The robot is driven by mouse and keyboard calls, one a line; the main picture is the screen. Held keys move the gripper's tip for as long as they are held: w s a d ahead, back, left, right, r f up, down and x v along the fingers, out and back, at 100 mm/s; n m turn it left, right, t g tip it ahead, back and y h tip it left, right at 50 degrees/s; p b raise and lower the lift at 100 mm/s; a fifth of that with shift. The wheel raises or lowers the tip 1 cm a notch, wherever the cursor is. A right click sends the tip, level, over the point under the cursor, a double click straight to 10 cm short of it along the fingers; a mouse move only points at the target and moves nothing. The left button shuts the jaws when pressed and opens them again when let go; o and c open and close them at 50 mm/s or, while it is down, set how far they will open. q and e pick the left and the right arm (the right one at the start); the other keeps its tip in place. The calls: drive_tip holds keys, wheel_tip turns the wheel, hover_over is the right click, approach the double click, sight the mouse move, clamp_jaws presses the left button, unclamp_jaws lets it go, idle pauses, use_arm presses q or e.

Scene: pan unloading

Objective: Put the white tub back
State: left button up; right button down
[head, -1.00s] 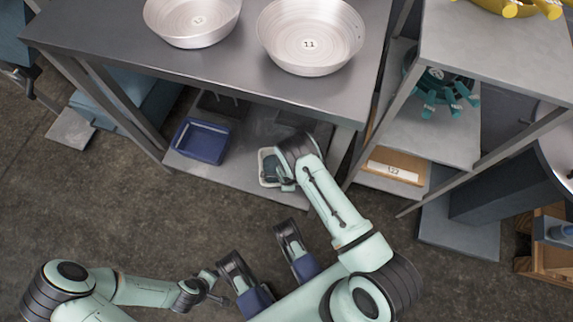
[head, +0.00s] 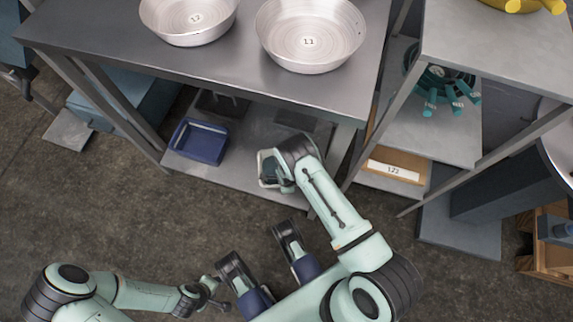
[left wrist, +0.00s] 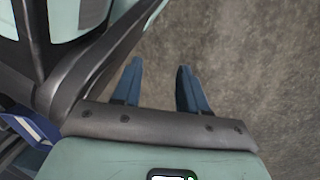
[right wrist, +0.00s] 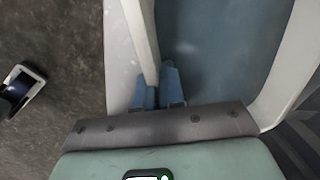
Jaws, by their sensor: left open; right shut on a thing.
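The white tub (head: 264,168) shows in the head view at the front edge of the table's lower shelf, mostly hidden behind my right wrist. In the right wrist view its pale wall (right wrist: 124,45) and grey-blue inside (right wrist: 220,45) fill much of the picture. My right gripper (right wrist: 158,82) is shut on the tub's wall, one blue finger on each side. I cannot tell whether the tub touches the shelf. My left gripper (left wrist: 157,75) is open and empty over bare floor; in the head view it is at the lower left (head: 211,290).
The lower shelf (head: 225,185) also holds a blue bin (head: 200,142) and dark flat pads. Two metal pans (head: 310,35) stand on the tabletop (head: 110,30) above. A table leg and a shelf unit with a labelled box (head: 395,170) stand to the right. The floor in front is clear.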

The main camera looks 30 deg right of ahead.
use_arm(q)
drive_tip(key=shift+f+b, duration=0.3)
drive_tip(key=shift+b, duration=0.05)
use_arm(e)
drive_tip(key=shift+f, duration=0.4)
drive_tip(key=c, duration=1.2)
unclamp_jaws()
drive_tip(key=shift+o, duration=0.2)
